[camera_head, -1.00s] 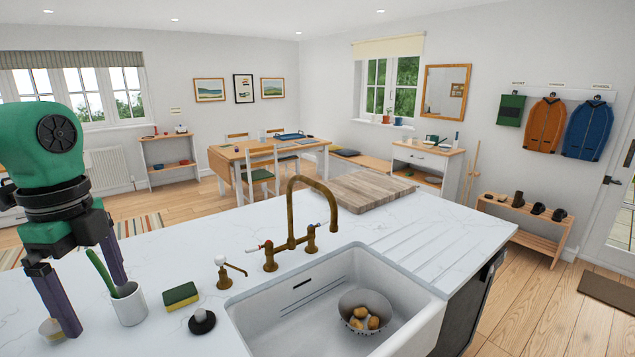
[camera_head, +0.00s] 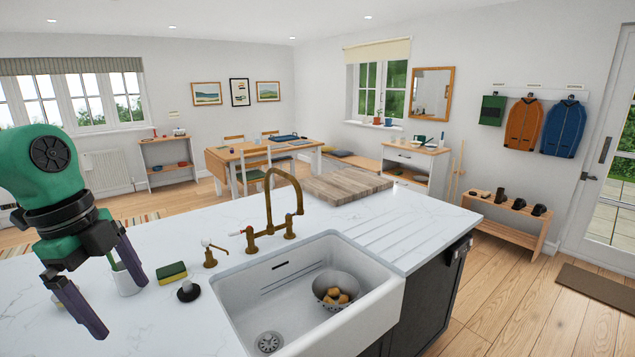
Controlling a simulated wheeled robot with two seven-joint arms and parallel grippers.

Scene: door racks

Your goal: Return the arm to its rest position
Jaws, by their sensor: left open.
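My left gripper (camera_head: 122,299) is at the left of the head view, above the white worktop, with its two dark fingers spread apart and nothing between them. Its wrist has a green housing and a black collar. A white cup (camera_head: 128,281) with a green-handled brush stands on the worktop, partly hidden behind one finger. A pale round thing is mostly covered by the gripper. My right gripper is not in view.
A green and yellow sponge (camera_head: 171,273) and a black stopper (camera_head: 188,291) lie right of the cup. A brass tap (camera_head: 270,215) stands behind the white sink (camera_head: 300,320), which holds a colander (camera_head: 336,287) of potatoes. A wooden board (camera_head: 345,184) lies behind.

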